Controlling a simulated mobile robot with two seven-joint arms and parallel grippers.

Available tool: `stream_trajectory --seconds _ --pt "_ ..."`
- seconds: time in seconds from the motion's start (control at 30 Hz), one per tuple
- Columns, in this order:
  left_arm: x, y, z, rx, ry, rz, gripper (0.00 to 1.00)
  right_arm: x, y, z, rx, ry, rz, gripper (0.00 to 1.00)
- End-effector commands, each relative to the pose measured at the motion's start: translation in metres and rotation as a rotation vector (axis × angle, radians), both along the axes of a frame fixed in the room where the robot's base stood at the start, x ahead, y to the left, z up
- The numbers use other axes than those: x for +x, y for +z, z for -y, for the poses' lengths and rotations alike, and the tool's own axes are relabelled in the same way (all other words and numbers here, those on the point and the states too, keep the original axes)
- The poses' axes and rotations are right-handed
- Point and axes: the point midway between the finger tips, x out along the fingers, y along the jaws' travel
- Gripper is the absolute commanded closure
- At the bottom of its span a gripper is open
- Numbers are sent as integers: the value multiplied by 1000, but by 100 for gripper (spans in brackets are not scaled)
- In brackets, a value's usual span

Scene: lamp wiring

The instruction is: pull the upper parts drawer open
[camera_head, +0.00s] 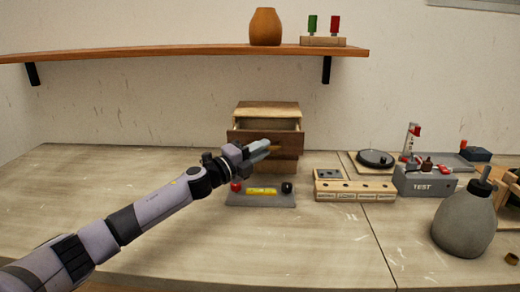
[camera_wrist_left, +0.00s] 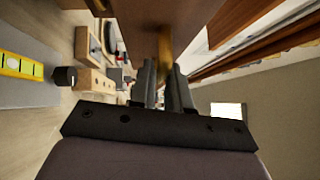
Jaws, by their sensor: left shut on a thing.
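The small wooden parts cabinet (camera_head: 268,106) stands on the bench in the middle of the head view. Its upper drawer (camera_head: 287,137) sticks out toward me, and its hollow inside shows behind the dark front. My left gripper (camera_head: 265,150) is at the drawer front, shut on the drawer's handle. In the left wrist view the brass-coloured handle (camera_wrist_left: 165,48) sits between the two fingers (camera_wrist_left: 163,88), close to the brown drawer front (camera_wrist_left: 122,18). My gripper partly hides the lower part of the cabinet. My right gripper is not in view.
A grey tray (camera_head: 262,200) with a yellow level, a red knob and a black knob lies in front of the cabinet. A wooden block with holes (camera_head: 355,190), a TEST box (camera_head: 422,182) and a grey bottle (camera_head: 465,222) stand to the right. A shelf (camera_head: 180,50) hangs above.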

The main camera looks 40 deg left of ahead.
Motion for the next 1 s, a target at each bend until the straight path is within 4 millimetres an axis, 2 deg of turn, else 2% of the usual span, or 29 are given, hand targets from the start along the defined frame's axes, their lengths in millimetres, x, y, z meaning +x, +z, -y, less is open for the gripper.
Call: stream_trajectory --seconds 0.33,0.37,0.4,0.43,0.77,1.0 --pt "0 1 -1 0 1 2 100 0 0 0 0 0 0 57" --pt "0 1 -1 0 1 2 77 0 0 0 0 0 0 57" --pt "0 1 -1 0 1 2 64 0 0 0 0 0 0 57" --pt "0 1 -1 0 1 2 62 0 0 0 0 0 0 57" --pt "-1 0 -1 1 1 1 62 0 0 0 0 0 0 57" --pt "-20 -4 -6 2 0 0 62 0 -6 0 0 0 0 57"
